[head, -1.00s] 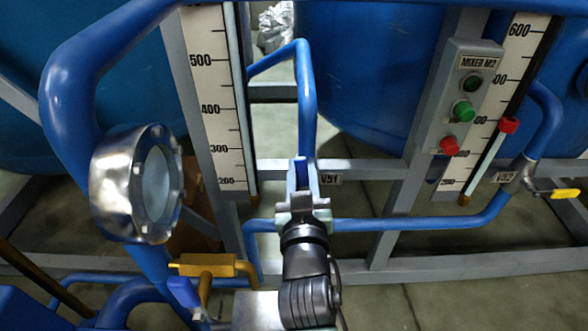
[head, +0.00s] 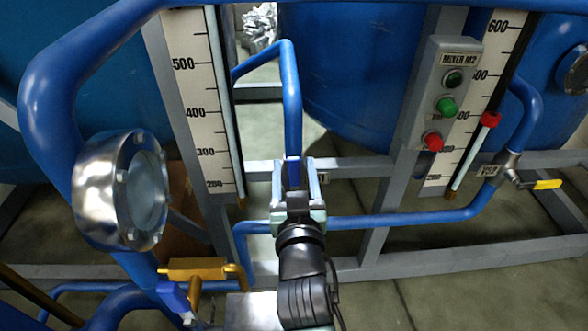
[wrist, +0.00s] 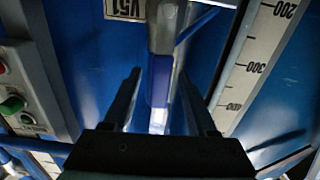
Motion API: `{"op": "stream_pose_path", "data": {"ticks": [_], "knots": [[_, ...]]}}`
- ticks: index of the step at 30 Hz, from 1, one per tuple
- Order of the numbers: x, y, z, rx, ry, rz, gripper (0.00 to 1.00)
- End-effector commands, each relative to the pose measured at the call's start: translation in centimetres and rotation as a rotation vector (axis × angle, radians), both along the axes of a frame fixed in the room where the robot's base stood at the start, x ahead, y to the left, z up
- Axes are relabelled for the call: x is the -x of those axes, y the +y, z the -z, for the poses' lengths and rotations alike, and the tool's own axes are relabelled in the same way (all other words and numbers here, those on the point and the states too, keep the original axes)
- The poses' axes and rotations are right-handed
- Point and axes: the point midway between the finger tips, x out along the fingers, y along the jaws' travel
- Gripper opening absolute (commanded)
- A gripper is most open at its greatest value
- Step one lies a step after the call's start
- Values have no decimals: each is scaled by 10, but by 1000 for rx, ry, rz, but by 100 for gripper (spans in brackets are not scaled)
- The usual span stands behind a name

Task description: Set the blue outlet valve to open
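A blue valve handle (head: 292,170) sits on the pipe by the V51 label, below the upright blue pipe in the head view. My gripper (head: 295,164) is open, with a finger on each side of this handle. In the wrist view the handle (wrist: 161,80) runs lengthwise between the two fingers of my gripper (wrist: 159,75), with a gap visible on both sides. Contact is not visible. Another blue handle (head: 172,296) is at the lower left of the head view, beside a yellow fitting (head: 196,270). Which one is the outlet valve is not marked.
A round metal sight glass (head: 120,190) on a thick blue pipe stands left of my arm. The mixer button box (head: 440,95) and a yellow-handled valve (head: 540,184) are to the right. Frame bars and pipes crowd the area.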

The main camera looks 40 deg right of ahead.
Motion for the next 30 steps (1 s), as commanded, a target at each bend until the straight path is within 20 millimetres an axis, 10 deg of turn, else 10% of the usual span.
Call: {"op": "stream_pose_path", "data": {"ticks": [11, 30], "knots": [[5, 4, -1, 2, 0, -1, 57], [91, 61, 1, 0, 2, 1, 57]]}}
